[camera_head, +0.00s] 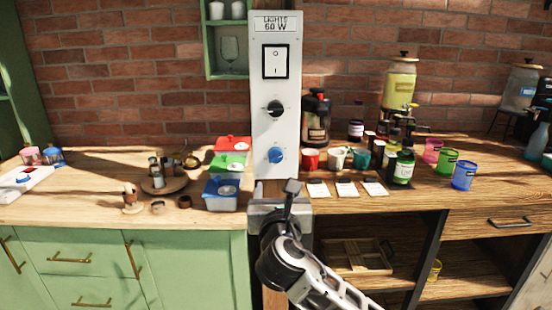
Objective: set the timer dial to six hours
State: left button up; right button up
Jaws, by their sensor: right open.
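A tall white panel (262,112) labelled "LIGHTS 60 W" stands upright at the middle, in front of the brick wall. It carries a black-framed rocker switch (275,61) at the top, a black dial (275,108) below it and a blue dial (276,155) lowest. The marks around the dials are too small to read, so I cannot tell which one is the timer dial or its setting. My right gripper (291,188) is open, just below the blue dial and apart from it in the picture. My left gripper is not in view.
Red, green and blue boxes (221,203) stand close left of the panel. Cups (311,159), white cards (347,189) and bottles stand close on its right. A drink dispenser (399,82) is behind them. The counter's front left is mostly clear.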

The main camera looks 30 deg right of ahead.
aim_at(276, 160)
jog(key=x, duration=1.5)
jog(key=shift+w+p, duration=0.2)
jog(key=shift+p, duration=0.2)
jog(key=c, duration=1)
